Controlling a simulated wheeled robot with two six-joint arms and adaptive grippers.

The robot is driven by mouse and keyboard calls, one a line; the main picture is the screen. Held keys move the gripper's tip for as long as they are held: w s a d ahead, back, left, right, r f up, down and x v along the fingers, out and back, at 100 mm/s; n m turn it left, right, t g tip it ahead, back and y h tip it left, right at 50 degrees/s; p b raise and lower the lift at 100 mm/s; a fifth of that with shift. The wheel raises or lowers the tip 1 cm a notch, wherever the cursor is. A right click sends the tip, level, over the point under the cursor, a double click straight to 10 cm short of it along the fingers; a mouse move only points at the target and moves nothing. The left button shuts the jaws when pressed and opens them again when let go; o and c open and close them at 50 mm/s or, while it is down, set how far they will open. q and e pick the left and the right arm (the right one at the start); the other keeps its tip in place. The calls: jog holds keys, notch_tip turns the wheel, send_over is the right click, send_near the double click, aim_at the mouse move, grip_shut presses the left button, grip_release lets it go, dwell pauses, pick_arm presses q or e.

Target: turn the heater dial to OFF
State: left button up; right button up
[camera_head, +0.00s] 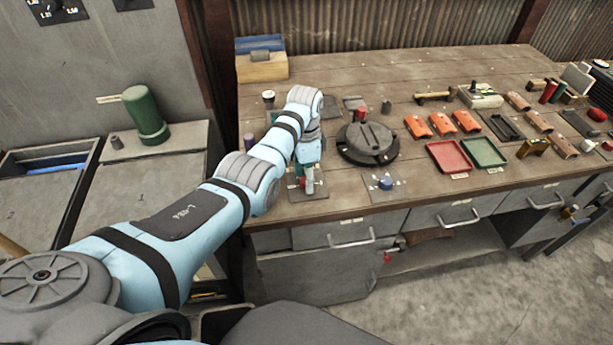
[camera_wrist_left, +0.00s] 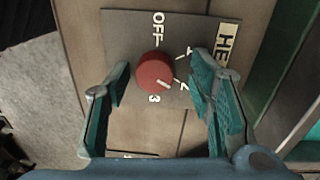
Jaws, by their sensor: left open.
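The heater dial is a round red knob (camera_wrist_left: 154,71) on a dark plate (camera_wrist_left: 125,40) marked OFF, 1, 2 and 3, with part of a label reading "HE". Its white pointer line is directed down and right in the left wrist view, between 2 and 3. My left gripper (camera_wrist_left: 160,68) is open, with its teal-padded fingers on either side of the knob and visible gaps to it. In the head view my left gripper (camera_head: 308,178) points down over the plate at the bench's front edge and hides most of the knob. My right gripper is not in view.
A blue knob (camera_head: 385,183) on another plate sits to the right. A round dark fixture (camera_head: 367,143) stands behind. Red (camera_head: 449,156) and green (camera_head: 484,152) trays lie farther right. A purple cylinder (camera_head: 249,142) stands left of my gripper.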

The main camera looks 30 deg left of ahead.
pick_arm(q)
jog(key=shift+s+r, duration=0.25)
jog(key=shift+s, duration=0.05)
jog(key=shift+c, duration=0.6)
jog(key=shift+s, duration=0.1)
jog(key=c, duration=1)
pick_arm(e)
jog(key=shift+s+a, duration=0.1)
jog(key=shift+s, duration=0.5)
pick_arm(q)
jog(key=shift+c, duration=0.2)
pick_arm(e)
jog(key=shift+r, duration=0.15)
